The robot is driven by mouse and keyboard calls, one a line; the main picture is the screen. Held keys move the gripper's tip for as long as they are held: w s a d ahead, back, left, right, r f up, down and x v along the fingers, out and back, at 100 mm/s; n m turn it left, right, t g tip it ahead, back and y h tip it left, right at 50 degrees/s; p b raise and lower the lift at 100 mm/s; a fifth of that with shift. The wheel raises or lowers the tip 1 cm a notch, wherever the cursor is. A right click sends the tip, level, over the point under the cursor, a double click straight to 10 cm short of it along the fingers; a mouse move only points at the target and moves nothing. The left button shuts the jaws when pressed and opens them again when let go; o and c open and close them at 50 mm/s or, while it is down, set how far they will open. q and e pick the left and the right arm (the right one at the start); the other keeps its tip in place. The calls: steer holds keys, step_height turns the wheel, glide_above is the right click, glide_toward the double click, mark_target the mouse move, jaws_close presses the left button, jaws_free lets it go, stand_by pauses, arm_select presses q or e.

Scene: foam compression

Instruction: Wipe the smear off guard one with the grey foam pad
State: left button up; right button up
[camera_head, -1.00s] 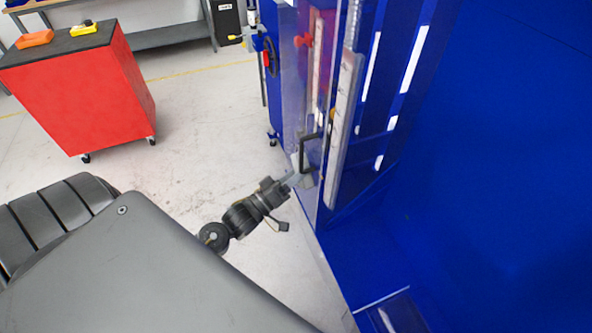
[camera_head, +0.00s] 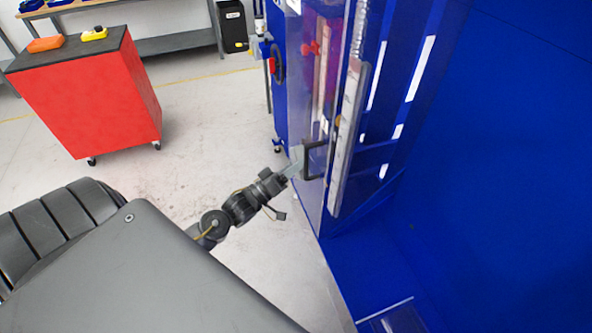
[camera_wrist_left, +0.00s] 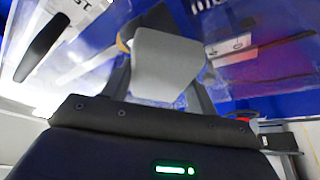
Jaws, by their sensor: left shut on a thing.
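My left gripper (camera_head: 284,177) is shut on the grey foam pad (camera_head: 297,159), which sits at its tip against or just in front of the clear guard (camera_head: 309,195). Whether the pad touches the guard, I cannot tell. The guard has a black handle (camera_head: 308,161), just right of the pad. In the left wrist view the pad (camera_wrist_left: 168,62) fills the middle between the fingers, with the see-through guard behind it and the dark handle (camera_wrist_left: 42,46) at left. I cannot pick out the smear with certainty; a reddish, hazy patch shows right of the pad. My right gripper is not in view.
The blue machine frame (camera_head: 480,160) stands right of the guard, with a metal rail (camera_head: 347,135) close to the handle. A red cart (camera_head: 90,100) carries an orange item (camera_head: 45,44) and a yellow item (camera_head: 94,34). The floor between cart and machine is clear.

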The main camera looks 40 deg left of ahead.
arm_select(q)
steer(key=shift+w+a, duration=0.5)
steer(key=shift+a, duration=0.2)
steer(key=w+a, duration=0.2)
steer(key=a, duration=0.1)
steer(key=shift+b, duration=0.3)
steer(key=shift+s+a+p, duration=0.3)
steer(key=shift+s, duration=0.2)
steer(key=shift+s+a+p, duration=0.35)
steer(key=shift+s+a, duration=0.35)
steer(key=shift+s, duration=0.3)
steer(key=shift+s+a+p, duration=0.35)
steer(key=shift+s+a, duration=0.35)
steer(key=shift+s, duration=0.3)
